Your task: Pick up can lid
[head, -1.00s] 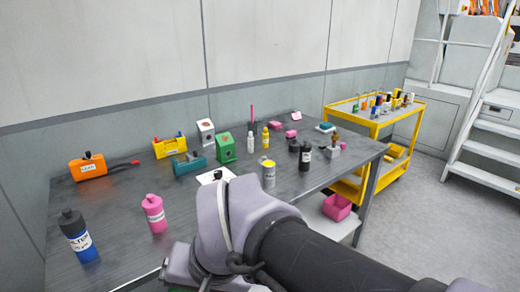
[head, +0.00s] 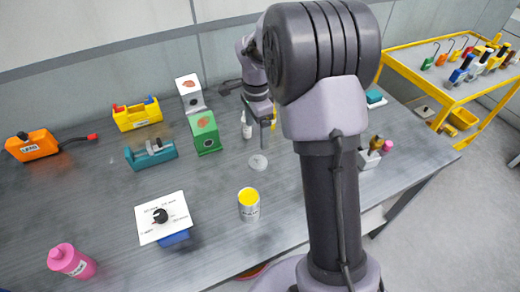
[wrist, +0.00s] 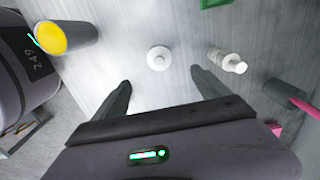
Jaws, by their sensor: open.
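The can lid is a small pale grey disc with a raised knob. It lies flat on the table in the head view (head: 258,162) and shows near the upper middle of the wrist view (wrist: 158,58). The open can with yellow contents (head: 249,205) stands to its front, and at the upper left of the wrist view (wrist: 66,38). My gripper (wrist: 161,78) is open and empty, its two fingers spread to either side below the lid in the wrist view. In the head view my arm partly hides the gripper, which hangs over the table behind the lid.
A green box (head: 205,134) and a teal holder (head: 151,153) stand left of the lid. A white card (head: 163,217) is at front left. A yellow cart (head: 455,80) stands right.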

